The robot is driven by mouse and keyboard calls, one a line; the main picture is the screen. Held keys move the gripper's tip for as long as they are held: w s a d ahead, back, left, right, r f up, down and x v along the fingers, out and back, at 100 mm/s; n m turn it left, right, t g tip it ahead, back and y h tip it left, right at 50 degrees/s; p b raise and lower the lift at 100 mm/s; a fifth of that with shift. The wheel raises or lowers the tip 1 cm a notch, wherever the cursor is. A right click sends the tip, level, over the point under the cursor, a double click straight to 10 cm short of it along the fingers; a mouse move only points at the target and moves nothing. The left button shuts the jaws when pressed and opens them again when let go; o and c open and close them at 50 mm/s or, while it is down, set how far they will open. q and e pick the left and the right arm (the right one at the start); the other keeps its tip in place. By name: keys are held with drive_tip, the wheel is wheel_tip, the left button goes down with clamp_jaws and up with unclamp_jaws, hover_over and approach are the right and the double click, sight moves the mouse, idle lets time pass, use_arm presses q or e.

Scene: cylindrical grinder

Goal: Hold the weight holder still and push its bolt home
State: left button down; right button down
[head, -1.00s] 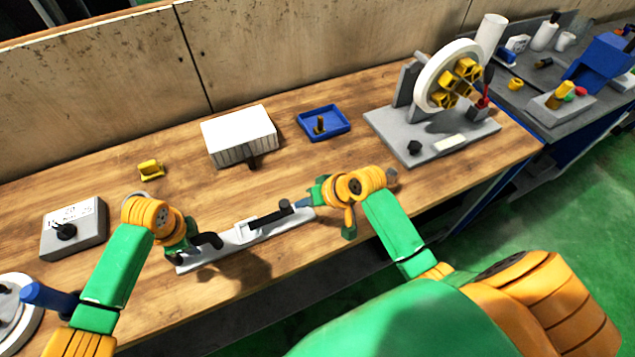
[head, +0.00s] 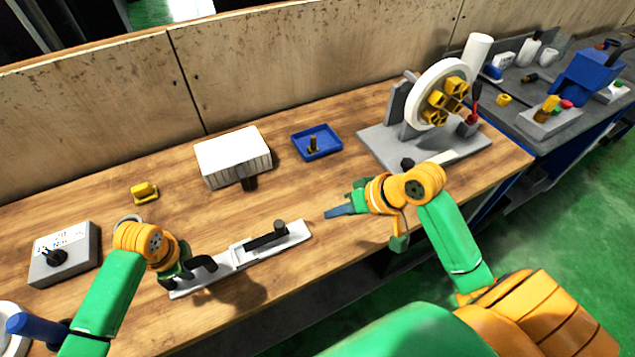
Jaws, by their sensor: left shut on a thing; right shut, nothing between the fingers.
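The weight holder appears to be the long light grey fixture (head: 222,268) near the table's front edge. A dark bar with a raised knob, seemingly its bolt (head: 265,238), lies along its right half. A black curved handle (head: 203,263) stands at its left end. My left gripper (head: 188,269) is at that left end, shut on a part of the fixture; its fingertips are mostly hidden. My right gripper (head: 338,212) is shut and empty, to the right of the fixture's right end and apart from it.
A white box (head: 234,150) and a blue tray (head: 317,135) with a small upright piece stand behind. A yellow part (head: 145,192) and a grey control box (head: 64,262) are at left. A wheel on a grey stand (head: 380,142) is at right.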

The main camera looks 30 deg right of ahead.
use_arm(q)
drive_tip(key=c, duration=0.5)
unclamp_jaws()
drive_tip(key=shift+a, duration=0.1)
drive_tip(key=r, duration=0.4)
drive_tip(key=s+r, duration=0.1)
drive_tip(key=r, duration=0.3)
drive_tip(key=s+r, duration=0.1)
drive_tip(key=r, duration=0.2)
drive_tip(key=shift+s+r, duration=0.15)
drive_tip(key=shift+r, duration=0.25)
